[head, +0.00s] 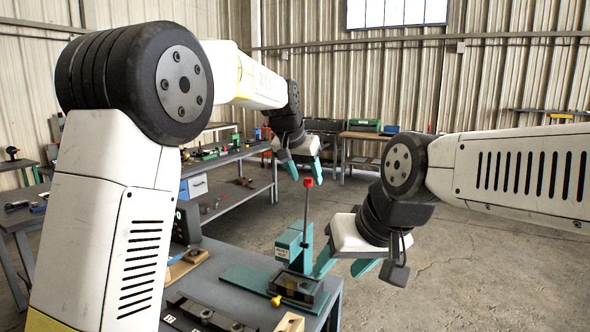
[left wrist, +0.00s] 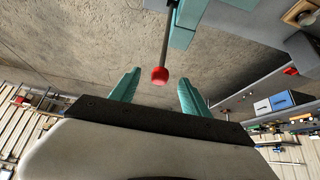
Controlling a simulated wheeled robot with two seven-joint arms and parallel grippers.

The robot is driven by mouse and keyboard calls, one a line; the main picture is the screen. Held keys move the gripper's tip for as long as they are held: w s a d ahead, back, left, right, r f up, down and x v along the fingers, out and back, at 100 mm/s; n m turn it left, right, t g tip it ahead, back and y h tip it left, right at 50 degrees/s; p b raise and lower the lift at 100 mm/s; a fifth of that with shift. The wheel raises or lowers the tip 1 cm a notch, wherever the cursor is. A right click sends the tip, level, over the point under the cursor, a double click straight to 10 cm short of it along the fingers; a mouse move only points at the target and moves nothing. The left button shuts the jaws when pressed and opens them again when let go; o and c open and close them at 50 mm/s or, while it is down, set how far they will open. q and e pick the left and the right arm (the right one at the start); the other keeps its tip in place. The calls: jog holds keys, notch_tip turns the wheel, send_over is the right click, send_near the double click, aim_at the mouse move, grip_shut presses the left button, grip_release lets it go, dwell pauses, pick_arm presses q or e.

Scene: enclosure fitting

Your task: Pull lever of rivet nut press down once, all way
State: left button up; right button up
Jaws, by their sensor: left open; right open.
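The rivet nut press (head: 294,244) is a teal machine on the corner of the grey workbench. Its lever (head: 306,212) is a thin rod standing nearly upright, topped by a red knob (head: 308,182). My left gripper (head: 304,174) is open with its teal fingers just above and around the knob's height in the head view. In the left wrist view the red knob (left wrist: 159,75) lies between and slightly beyond the open fingertips, apart from both. My right gripper (head: 344,266) is open beside the press, its fingers low and partly hidden; I cannot tell whether one touches the press.
The workbench (head: 235,260) holds a black tray (head: 298,287), a yellow knob (head: 276,300), wooden blocks (head: 290,322) and a dark strip with parts (head: 205,314). Another bench (head: 228,158) stands behind. The concrete floor at right (head: 470,265) is clear.

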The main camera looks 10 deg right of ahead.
aim_at(307, 179)
pick_arm(q)
jog(key=shift+x, duration=1.8)
jog(key=shift+s, duration=0.1)
grip_shut()
